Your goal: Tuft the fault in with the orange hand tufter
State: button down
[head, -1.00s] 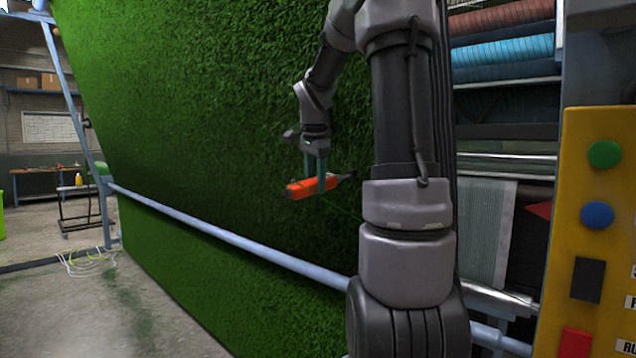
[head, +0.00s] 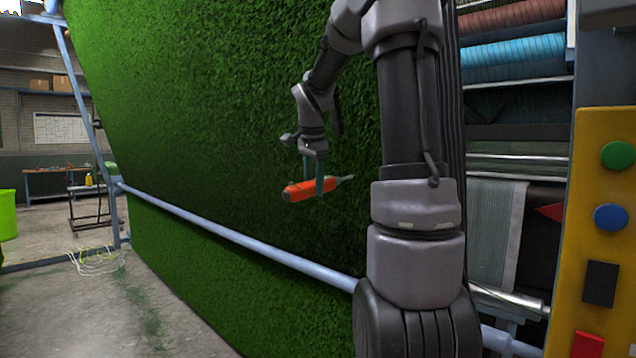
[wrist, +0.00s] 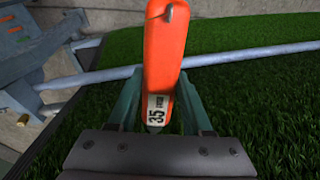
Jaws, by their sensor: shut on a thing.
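The orange hand tufter (head: 299,190) is between the fingers of my gripper (head: 314,180), which is shut on it. In the head view its grey tip points right and it is held in front of the green turf (head: 220,130). In the wrist view the tufter (wrist: 164,60) stands between the two green fingers of my gripper (wrist: 158,100), with a white label reading 35 near the jaws. The fault in the turf cannot be made out in either view.
A blue-grey rail (head: 235,234) runs along the front of the turf. A yellow panel (head: 600,258) with coloured buttons and a rack with rolls (head: 515,50) stand at right. Concrete floor (head: 140,305) lies open at lower left, with pale cables on it.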

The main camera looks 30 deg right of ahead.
aim_at(297, 188)
jog(key=shift+s+a+f, duration=0.3)
jog(key=shift+s+a, duration=0.05)
jog(key=shift+a, duration=0.6)
jog(key=shift+s+a+f, duration=0.25)
jog(key=shift+s+a, duration=0.15)
jog(key=shift+a, duration=0.55)
jog(key=shift+s+a+f, duration=0.3)
jog(key=shift+s+a, duration=0.05)
jog(key=shift+a, duration=0.6)
jog(key=w+a+f+n+y, duration=0.1)
jog(key=f+n, duration=0.7)
jog(key=f, duration=0.8)
jog(key=w+a+f+n+y, duration=0.2)
jog(key=f+n, duration=0.6)
jog(key=f, duration=0.8)
jog(key=shift+w+a+g+y, duration=0.3)
jog(key=shift+w+a, duration=0.05)
jog(key=shift+a, duration=0.05)
